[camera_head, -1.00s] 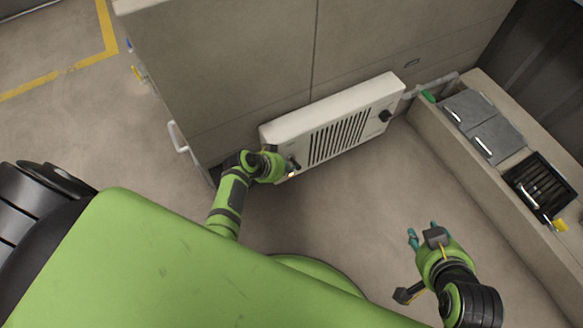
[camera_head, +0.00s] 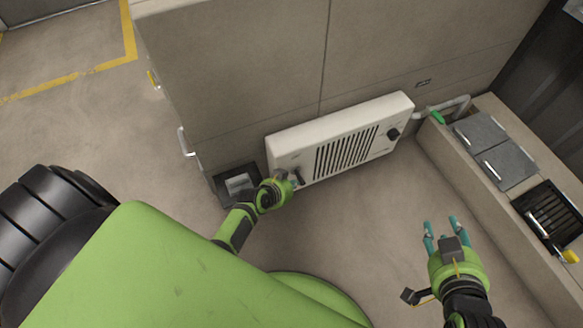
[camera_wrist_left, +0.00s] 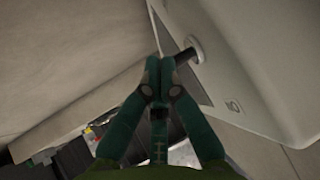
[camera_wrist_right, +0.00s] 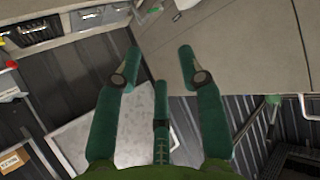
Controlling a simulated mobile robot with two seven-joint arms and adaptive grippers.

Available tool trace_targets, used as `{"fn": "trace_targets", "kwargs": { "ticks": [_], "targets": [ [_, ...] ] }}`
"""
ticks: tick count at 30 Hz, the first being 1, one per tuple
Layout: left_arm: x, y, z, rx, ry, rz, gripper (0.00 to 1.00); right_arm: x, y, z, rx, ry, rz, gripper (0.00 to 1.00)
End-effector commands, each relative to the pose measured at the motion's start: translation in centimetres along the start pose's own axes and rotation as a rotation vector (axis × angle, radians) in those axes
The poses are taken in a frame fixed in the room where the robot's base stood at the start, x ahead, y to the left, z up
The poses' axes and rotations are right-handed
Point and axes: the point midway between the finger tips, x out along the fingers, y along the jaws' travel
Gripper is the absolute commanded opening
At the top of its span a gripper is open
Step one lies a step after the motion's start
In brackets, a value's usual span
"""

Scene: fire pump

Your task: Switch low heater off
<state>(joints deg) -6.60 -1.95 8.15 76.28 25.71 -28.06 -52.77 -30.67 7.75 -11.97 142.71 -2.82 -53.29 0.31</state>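In the left wrist view, the dark handle (camera_wrist_left: 185,56) sticks out from a round base on the heater (camera_wrist_left: 235,55). My left gripper (camera_wrist_left: 160,60) has its fingertips together beside this handle; I cannot tell whether they touch it. My right gripper (camera_head: 440,224) is open and empty over the floor; its spread fingers show in the right wrist view (camera_wrist_right: 158,52).
A low ledge (camera_head: 480,170) with grey lidded boxes (camera_head: 508,163) and a black slotted tray (camera_head: 550,212) runs along the right. A white handle (camera_head: 185,142) sticks out at the wall's left end. The floor (camera_head: 370,205) before the heater is clear.

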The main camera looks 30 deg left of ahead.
Motion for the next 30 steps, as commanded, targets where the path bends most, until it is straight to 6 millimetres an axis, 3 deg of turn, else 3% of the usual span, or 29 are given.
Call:
{"fn": "trace_targets", "kwargs": {
  "ticks": [6,30],
  "targets": [
    [0.5,0.5,0.5,0.082,0.038,-0.094,0.00,0.1,-0.3,-1.6,-0.006,0.082,-0.004,0.40],
    [-0.7,0.0,-0.7,0.080,0.037,-0.094,0.00,-0.9,-0.2,-3.0,-0.005,0.076,-0.004,0.40]
  ]
}}
